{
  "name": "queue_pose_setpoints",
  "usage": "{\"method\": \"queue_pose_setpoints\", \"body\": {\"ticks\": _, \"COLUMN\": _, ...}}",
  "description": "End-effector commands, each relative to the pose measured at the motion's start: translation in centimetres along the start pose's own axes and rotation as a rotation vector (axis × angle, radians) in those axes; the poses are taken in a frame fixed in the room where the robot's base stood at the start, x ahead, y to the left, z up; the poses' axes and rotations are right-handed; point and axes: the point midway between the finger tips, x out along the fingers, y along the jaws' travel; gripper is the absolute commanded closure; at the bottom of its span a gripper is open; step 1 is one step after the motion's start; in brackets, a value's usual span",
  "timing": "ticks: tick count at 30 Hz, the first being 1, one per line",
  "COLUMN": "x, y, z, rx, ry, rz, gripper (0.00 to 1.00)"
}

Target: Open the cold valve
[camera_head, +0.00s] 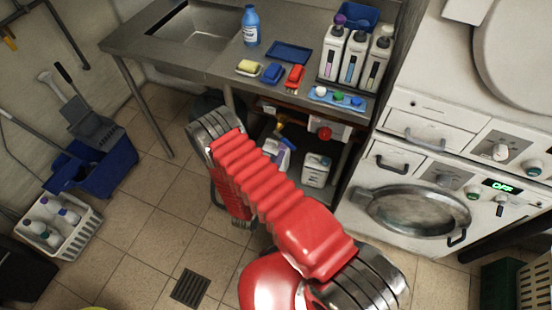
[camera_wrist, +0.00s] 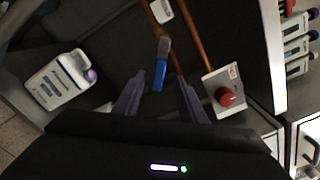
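A lever with a blue grip (camera_wrist: 159,75) and a grey upper end shows in the wrist view, beside a copper pipe (camera_wrist: 193,38) under the counter; its colour fits the cold valve. My gripper (camera_wrist: 158,88) is open, its two dark fingers apart with the blue grip between them in the picture. I cannot tell whether they touch it. A red round knob (camera_wrist: 226,97) on a pale plate is right of the fingers. It also shows in the head view (camera_head: 324,133), under the counter. My gripper is hidden behind my red arm in the head view.
A white jug (camera_wrist: 60,80) stands left of my gripper. The steel counter (camera_head: 160,52) above holds bottles, sponges and trays. White machines (camera_head: 420,200) stand at the right. A mop bucket (camera_head: 105,170) and a bottle crate (camera_head: 75,235) stand on the floor at the left.

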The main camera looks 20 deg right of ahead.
Motion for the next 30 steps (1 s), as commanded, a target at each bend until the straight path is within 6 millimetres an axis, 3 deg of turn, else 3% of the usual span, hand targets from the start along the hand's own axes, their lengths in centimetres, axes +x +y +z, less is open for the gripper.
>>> {"method": "queue_pose_setpoints", "body": {"ticks": 6, "x": 0.3, "y": -0.4, "z": 0.3, "rx": 0.011, "ry": 0.008, "rz": -0.009, "gripper": 0.74}}
{"method": "queue_pose_setpoints", "body": {"ticks": 11, "x": 1.3, "y": -2.5, "z": 1.3, "rx": 0.061, "ry": 0.051, "rz": -0.055, "gripper": 0.86}}
{"method": "queue_pose_setpoints", "body": {"ticks": 17, "x": 3.0, "y": -7.4, "z": 3.2, "rx": 0.184, "ry": 0.154, "rz": -0.156, "gripper": 1.0}}
{"method": "queue_pose_setpoints", "body": {"ticks": 30, "x": 4.2, "y": -19.0, "z": 5.3, "rx": 0.516, "ry": 0.404, "rz": -0.393, "gripper": 1.0}}
